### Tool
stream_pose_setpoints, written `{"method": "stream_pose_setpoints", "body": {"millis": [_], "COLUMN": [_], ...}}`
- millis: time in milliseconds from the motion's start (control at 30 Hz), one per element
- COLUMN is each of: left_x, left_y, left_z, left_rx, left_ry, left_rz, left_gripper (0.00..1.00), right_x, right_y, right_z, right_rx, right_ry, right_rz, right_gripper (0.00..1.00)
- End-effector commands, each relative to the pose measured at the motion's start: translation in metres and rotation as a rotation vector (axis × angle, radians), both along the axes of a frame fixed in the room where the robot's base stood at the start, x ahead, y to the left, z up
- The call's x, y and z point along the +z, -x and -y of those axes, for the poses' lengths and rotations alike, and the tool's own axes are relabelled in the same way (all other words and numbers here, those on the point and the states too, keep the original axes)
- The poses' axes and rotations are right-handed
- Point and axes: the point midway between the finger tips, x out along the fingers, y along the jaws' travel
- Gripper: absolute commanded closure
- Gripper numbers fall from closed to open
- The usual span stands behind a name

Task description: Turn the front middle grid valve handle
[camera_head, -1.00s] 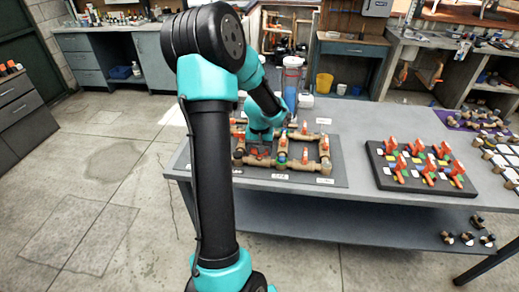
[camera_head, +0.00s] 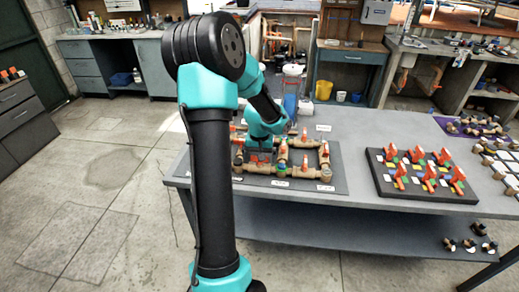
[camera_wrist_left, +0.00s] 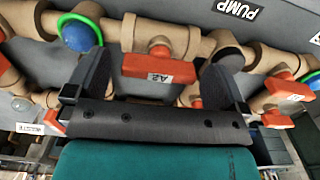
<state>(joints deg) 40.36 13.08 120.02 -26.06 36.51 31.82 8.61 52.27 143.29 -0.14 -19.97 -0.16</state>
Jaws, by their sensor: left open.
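A red valve handle tagged A2 (camera_wrist_left: 158,66) sits on a brass pipe fitting in the left wrist view. My left gripper (camera_wrist_left: 155,82) is open, with one dark finger on each side of this handle. The fingers look apart from the handle; whether either touches it I cannot tell. In the head view the brass valve grid (camera_head: 303,173) with several red handles lies on a dark board (camera_head: 335,186). My left arm hides part of the grid there, and the fingertips are not clear in that view. My right gripper is not in view.
A blue and green round gauge or cap (camera_wrist_left: 80,34) sits on the pipe beside my left finger. A dark block with red handles (camera_head: 420,175) stands to the right on the grey table (camera_head: 355,125). Other brass pipes and red handles crowd the gripper.

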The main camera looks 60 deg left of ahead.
Motion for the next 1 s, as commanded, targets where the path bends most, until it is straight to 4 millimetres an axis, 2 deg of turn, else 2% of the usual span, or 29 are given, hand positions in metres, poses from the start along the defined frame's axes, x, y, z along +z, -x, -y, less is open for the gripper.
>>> {"method": "stream_pose_setpoints", "body": {"millis": [267,900,1000], "left_x": [0.025,0.145,0.159], "left_y": [-0.001,-0.001,-0.001], "left_z": [-0.001,0.000,0.000], "left_rx": [0.000,0.000,0.000], "left_ry": [-0.003,-0.003,-0.002], "left_rz": [0.004,0.005,0.003], "left_gripper": [0.00,0.00,0.00], "right_x": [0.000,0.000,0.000], "right_y": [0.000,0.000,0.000], "right_z": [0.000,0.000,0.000], "right_rx": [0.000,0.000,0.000], "right_ry": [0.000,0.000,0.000], "right_rz": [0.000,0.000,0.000], "right_gripper": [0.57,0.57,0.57]}}
